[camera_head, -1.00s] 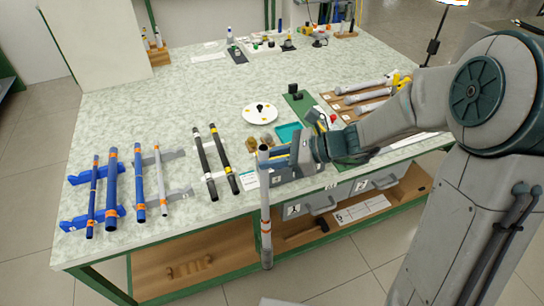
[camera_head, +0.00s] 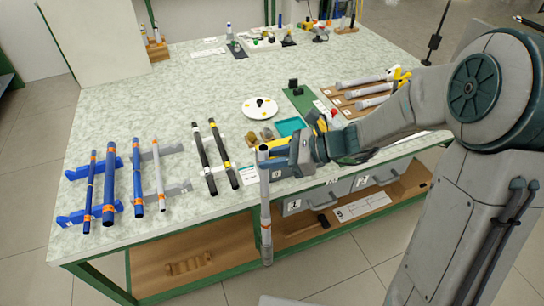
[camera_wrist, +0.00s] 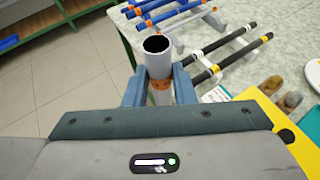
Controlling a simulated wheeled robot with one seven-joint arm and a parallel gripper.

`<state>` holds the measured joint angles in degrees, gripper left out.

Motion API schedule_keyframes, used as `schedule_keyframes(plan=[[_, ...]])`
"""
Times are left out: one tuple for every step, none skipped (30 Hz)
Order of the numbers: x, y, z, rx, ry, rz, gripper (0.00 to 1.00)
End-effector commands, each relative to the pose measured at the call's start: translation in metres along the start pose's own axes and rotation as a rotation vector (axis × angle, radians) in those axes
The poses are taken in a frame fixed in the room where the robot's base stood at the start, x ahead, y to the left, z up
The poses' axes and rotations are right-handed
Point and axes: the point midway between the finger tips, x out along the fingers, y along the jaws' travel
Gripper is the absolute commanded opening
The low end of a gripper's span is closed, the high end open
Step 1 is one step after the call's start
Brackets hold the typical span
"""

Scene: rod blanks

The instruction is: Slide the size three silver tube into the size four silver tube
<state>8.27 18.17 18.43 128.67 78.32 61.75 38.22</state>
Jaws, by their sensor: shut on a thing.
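A hollow silver tube (camera_head: 265,195) with orange bands hangs nearly upright at the table's front edge. My gripper (camera_head: 270,163) is shut on it near its top end, and its lower part reaches below the tabletop. In the wrist view the tube (camera_wrist: 159,66) shows a dark, open upper end between the two fingers (camera_wrist: 158,90). A thinner silver tube (camera_head: 159,175) with orange bands lies on grey supports on the left of the table, apart from my gripper. I cannot read size marks on either tube.
Blue tubes (camera_head: 110,185) lie left of the thin silver tube. Two black rods (camera_head: 204,160) lie between it and my gripper. A white plate (camera_head: 260,114), a teal tray (camera_head: 290,127) and drawers (camera_head: 310,203) are near.

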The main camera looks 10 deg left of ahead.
Motion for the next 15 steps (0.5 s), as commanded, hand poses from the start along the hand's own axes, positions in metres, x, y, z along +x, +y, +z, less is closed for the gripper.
schedule_keyframes(plan=[[0.001, 0.0, -0.002, 0.0, 0.0, 0.0, 0.1], [0.001, 0.0, -0.003, 0.0, 0.0, 0.0, 0.1], [0.002, 0.0, -0.004, 0.0, 0.0, 0.0, 0.1], [0.002, 0.0, -0.004, 0.0, 0.0, 0.0, 0.1], [0.002, 0.0, -0.005, 0.0, 0.0, 0.0, 0.1], [0.003, 0.0, -0.006, 0.0, 0.0, 0.0, 0.1], [0.003, 0.0, -0.007, 0.0, 0.0, 0.0, 0.1], [0.003, 0.0, -0.007, 0.0, 0.0, 0.0, 0.1], [0.004, 0.0, -0.008, 0.0, 0.0, 0.0, 0.1], [0.004, 0.0, -0.009, 0.0, 0.0, 0.0, 0.1], [0.004, 0.0, -0.01, 0.0, 0.0, 0.0, 0.1], [0.005, 0.0, -0.011, 0.0, 0.0, 0.0, 0.1], [0.005, 0.0, -0.011, 0.0, 0.0, 0.0, 0.1], [0.005, 0.0, -0.012, 0.0, 0.0, 0.0, 0.1], [0.006, 0.0, -0.013, 0.0, 0.0, 0.0, 0.1]])
